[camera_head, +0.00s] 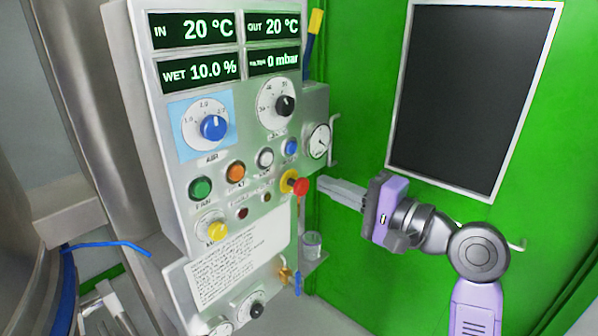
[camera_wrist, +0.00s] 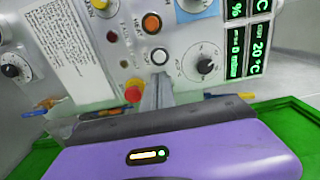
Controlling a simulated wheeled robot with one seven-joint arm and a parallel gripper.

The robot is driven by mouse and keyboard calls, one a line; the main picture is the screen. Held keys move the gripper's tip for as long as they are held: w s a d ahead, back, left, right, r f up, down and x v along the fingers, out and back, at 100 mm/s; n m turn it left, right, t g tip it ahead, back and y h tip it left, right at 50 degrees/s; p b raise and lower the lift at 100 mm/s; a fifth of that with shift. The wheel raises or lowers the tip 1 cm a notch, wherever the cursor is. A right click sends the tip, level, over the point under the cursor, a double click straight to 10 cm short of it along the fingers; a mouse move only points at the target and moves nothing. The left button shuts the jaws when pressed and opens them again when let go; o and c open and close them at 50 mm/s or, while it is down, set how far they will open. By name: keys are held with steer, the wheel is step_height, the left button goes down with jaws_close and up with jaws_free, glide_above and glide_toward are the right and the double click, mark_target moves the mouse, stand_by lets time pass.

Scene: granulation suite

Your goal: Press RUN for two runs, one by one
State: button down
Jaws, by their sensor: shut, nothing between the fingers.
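The control panel (camera_head: 175,190) stands left of centre in the head view. It has a row of round buttons: a green one (camera_head: 201,188) labelled FAN, an orange one (camera_head: 236,172), a white one (camera_head: 265,157) and a blue one (camera_head: 291,147). The labels under the last three are too blurred to read there. The wrist view shows the orange (camera_wrist: 152,22) and white (camera_wrist: 159,56) buttons; the blue one is not visible. My gripper (camera_head: 322,183) is shut and empty, pointing at the panel from the right, near the red mushroom button (camera_head: 301,187) but apparently apart.
Displays (camera_head: 200,50) read IN 20 °C, OUT 20 °C, WET 10.0 % and 0 mbar. Small lamps (camera_head: 243,212) below the buttons look dark. A side box with a gauge (camera_head: 318,141) and a shelf with a clear cup (camera_head: 312,242) jut out right of the panel. A steel vessel stands left.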

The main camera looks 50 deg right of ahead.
mark_target(268, 160)
steer(key=w, duration=0.4)
steer(key=w+p, duration=0.1)
steer(key=w, duration=0.4)
steer(key=w+p, duration=0.1)
steer(key=w, duration=0.3)
steer(key=shift+w+a, duration=0.25)
steer(key=shift+w, duration=0.05)
